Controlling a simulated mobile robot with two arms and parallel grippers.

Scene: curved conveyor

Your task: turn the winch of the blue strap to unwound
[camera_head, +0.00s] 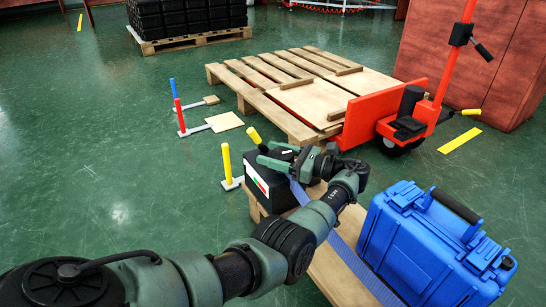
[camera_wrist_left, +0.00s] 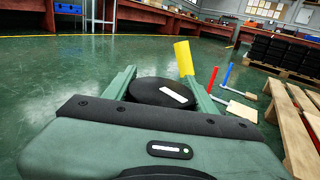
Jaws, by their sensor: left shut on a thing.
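My left gripper (camera_head: 285,157) is shut on the black round winch (camera_wrist_left: 160,92), at the top of a black box (camera_head: 270,182). In the left wrist view the winch shows as a black disc with a white mark between the fingers. A short tilted yellow bar (camera_head: 254,135) shows just beyond the gripper in the head view. The blue strap (camera_head: 345,252) runs from beneath the gripper down to the right, along a wooden pallet (camera_head: 330,280). My wrist and fingers hide part of the winch. My right gripper is not in view.
A blue case (camera_head: 420,245) stands right of the strap. A yellow post (camera_head: 228,165), a red post (camera_head: 179,115) and a blue post (camera_head: 173,88) stand on the floor. The green floor at left is clear.

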